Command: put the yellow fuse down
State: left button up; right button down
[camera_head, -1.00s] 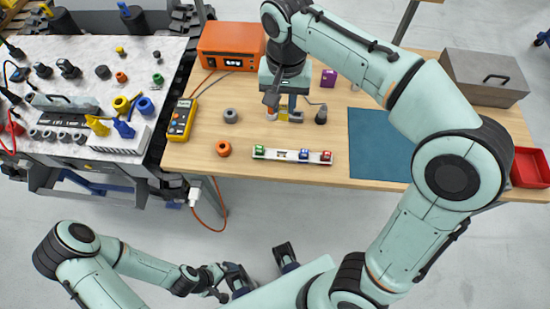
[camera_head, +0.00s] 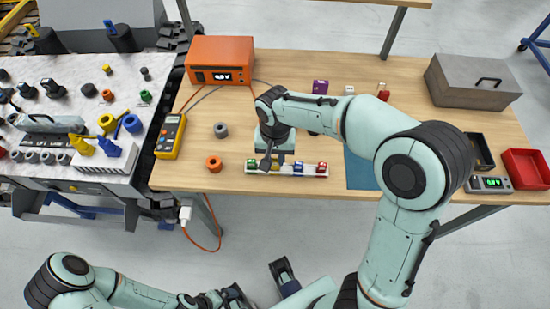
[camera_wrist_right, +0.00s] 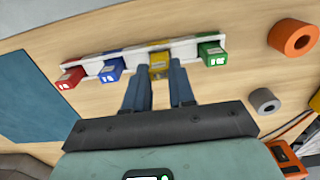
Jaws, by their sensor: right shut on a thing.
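The white rail (camera_head: 309,170) lies near the table's front edge with a green fuse (camera_head: 252,163), a blue fuse (camera_head: 298,167) and a red fuse (camera_head: 321,168) on it. My right gripper (camera_wrist_right: 160,75) is shut on the yellow fuse (camera_wrist_right: 160,60). The yellow fuse is at the rail, between the blue fuse (camera_wrist_right: 111,72) and the green fuse (camera_wrist_right: 212,53). I cannot tell whether it is fully seated. In the head view the right gripper (camera_head: 276,165) largely covers it. My left gripper (camera_head: 212,299) is low at the bottom edge, away from the table; its jaws are unclear.
An orange ring (camera_head: 214,163) and a grey ring (camera_head: 220,130) lie left of the rail, near a yellow multimeter (camera_head: 169,137). A blue mat (camera_head: 360,172) lies to the right. An orange power unit (camera_head: 220,62) stands behind. A red tray (camera_head: 526,168) is far right.

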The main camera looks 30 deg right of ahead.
aim_at(275, 160)
jog(key=shift+f, duration=0.45)
jog(key=shift+f, duration=0.1)
jog(key=c, duration=0.9)
grip_release()
jog(key=shift+c, duration=0.2)
notch_tip(275, 160, up, 12)
jog(key=p, duration=0.2)
